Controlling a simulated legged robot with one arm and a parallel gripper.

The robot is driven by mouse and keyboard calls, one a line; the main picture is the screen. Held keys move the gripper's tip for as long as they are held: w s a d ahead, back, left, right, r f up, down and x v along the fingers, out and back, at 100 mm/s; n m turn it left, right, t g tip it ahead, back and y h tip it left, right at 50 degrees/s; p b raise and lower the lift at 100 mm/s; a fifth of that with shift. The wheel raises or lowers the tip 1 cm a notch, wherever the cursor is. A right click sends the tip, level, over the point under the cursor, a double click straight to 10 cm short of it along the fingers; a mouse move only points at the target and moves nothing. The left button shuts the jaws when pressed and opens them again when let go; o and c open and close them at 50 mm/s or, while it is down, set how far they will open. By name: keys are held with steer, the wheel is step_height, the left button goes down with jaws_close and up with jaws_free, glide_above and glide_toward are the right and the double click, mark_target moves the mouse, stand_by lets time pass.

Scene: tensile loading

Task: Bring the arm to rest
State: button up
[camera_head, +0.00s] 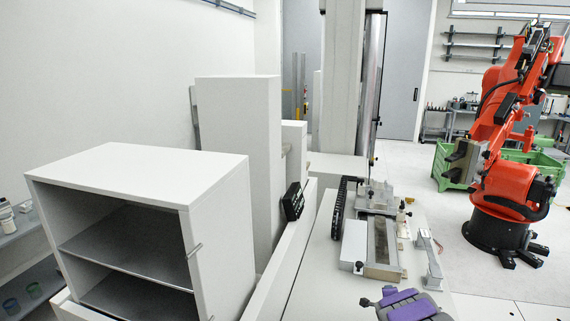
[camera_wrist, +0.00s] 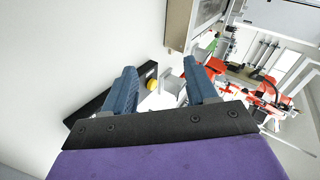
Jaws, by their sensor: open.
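My gripper (camera_wrist: 160,66) shows in the wrist view, with two blue fingers standing apart on a black bar and a purple body below. The fingers are open, and I see nothing held between them. In the head view a purple and grey part of my arm shows at the bottom edge, right of centre, in front of the machine bed. The fingertips cannot be made out there.
A white open cabinet (camera_head: 140,172) stands at the left. A light bench with a metal fixture (camera_head: 383,245) lies ahead, below a tall column (camera_head: 340,80). An orange robot arm (camera_head: 510,185) stands right, before green crates (camera_head: 445,165). Floor between bench and robot is clear.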

steer(key=s+d+r+n+g+h, duration=0.15)
steer(key=s+r+n+g, duration=0.25)
steer(key=s+r, duration=0.9)
steer(key=s+a+r+n+g+y, duration=0.1)
steer(key=s+a+r+n+g, duration=0.1)
steer(key=s+a+r, duration=0.45)
steer(key=s+a+r+n+g+y, duration=0.1)
steer(key=s+a+r+n+g, duration=0.15)
steer(key=s, duration=0.75)
steer(key=s+a+r+n+g+y, duration=0.1)
steer(key=s+a+n, duration=0.35)
steer(key=s, duration=0.55)
steer(key=s+a+r+n+g+y, duration=0.1)
steer(key=s+a+n+g, duration=0.15)
steer(key=s+a, duration=0.5)
steer(key=s+a+r+n+g+y, duration=0.1)
steer(key=s+a+n, duration=0.3)
steer(key=s, duration=0.7)
step_height(320, 180, down, 15)
steer(key=b, duration=1.4)
steer(key=shift+d+r+m, duration=0.15)
steer(key=shift+d+m, duration=0.05)
steer(key=shift+m, duration=0.15)
